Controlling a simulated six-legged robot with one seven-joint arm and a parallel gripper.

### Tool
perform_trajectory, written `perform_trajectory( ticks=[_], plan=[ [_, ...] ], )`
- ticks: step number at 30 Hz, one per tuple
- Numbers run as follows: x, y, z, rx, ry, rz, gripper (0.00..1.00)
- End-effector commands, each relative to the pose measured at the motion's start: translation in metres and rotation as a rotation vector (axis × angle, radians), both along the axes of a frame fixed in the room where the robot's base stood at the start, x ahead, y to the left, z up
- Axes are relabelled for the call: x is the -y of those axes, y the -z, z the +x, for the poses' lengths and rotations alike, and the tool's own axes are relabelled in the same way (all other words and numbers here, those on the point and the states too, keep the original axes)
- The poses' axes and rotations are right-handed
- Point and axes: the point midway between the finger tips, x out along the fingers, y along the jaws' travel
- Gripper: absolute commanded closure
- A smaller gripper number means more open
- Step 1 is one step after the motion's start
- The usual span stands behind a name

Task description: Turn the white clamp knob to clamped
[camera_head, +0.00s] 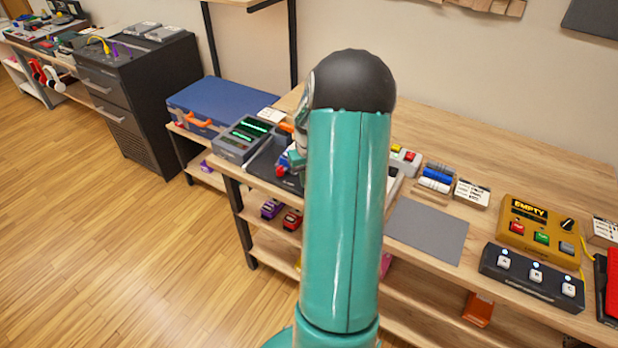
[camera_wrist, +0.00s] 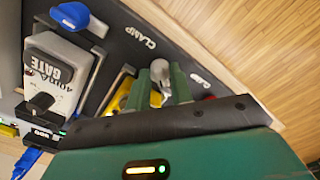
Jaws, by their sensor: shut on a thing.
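The white clamp knob (camera_wrist: 160,67) shows in the wrist view as a small pale grey-white knob on a dark panel (camera_wrist: 112,52). The word CLAMP is printed on the panel to its upper left, and another label, partly covered, is to its right. My gripper (camera_wrist: 158,82) has its two green fingers on either side of the knob and is shut on it. The fingers and gripper body hide the knob's lower part, so I cannot tell its exact setting. In the head view my teal arm hides the knob and most of the gripper.
In the wrist view, a white GATE pedal (camera_wrist: 75,52), a blue knob (camera_wrist: 80,17) and a yellow object (camera_wrist: 119,97) lie close by. In the head view, a blue case (camera_head: 222,103) and a grey display unit (camera_head: 238,145) stand left; a grey mat (camera_head: 427,229) lies right.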

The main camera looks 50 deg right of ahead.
Motion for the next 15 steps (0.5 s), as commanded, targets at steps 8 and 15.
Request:
perform_trajectory(
  ticks=[8, 15],
  plan=[
    [-0.0004, -0.0012, 0.0011, 0.0, 0.258, -0.002, 1.0],
    [-0.0004, -0.001, 0.001, 0.0, 0.486, -0.001, 1.0]
  ],
)
